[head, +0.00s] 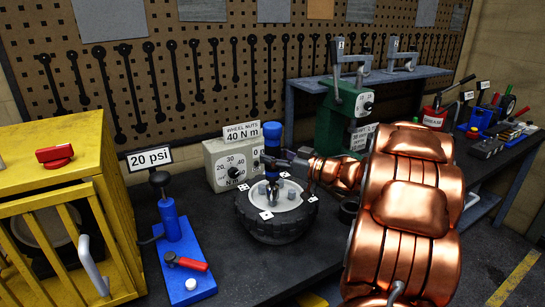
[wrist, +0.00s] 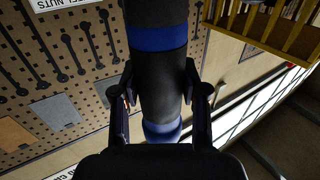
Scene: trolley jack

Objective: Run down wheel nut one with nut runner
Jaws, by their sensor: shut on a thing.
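The nut runner (head: 272,133) is a blue and black upright tool over the wheel. My gripper (head: 278,160) is shut on its black middle. In the wrist view the fingers of my gripper (wrist: 160,92) sit on either side of the nut runner (wrist: 160,38), with blue bands at both ends of the grip. The wheel (head: 262,228) lies flat on the dark bench, a black tyre with a pale hub.
A torque box (head: 232,161) marked wheel nuts 40 N m stands behind the wheel. A blue pump (head: 172,220) with a 20 psi sign is at left, beside a yellow cage (head: 55,165). A green press (head: 340,115) stands behind right. Bare bench lies in front of the wheel.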

